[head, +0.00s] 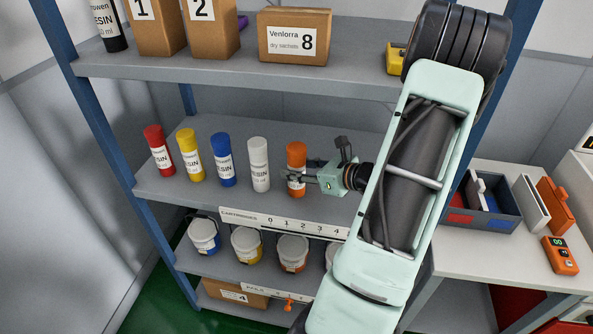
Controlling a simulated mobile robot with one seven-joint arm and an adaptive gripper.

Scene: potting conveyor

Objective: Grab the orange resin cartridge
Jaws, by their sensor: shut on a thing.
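The orange resin cartridge (296,156) stands upright on the middle shelf, at the right end of a row of cartridges. It has an orange top and a white label with dark print. My gripper (297,178) reaches in from the right at label height and is shut on the orange cartridge. The fingers cover part of its lower half. The cartridge's base looks level with the shelf; I cannot tell if it is lifted.
White (259,163), blue (223,160), yellow (189,155) and red (158,151) cartridges stand left of it. A number strip (283,222) runs along the shelf front. Buckets (293,252) sit below, boxes (294,38) above. A table (458,240) with a divided tray (487,221) stands right.

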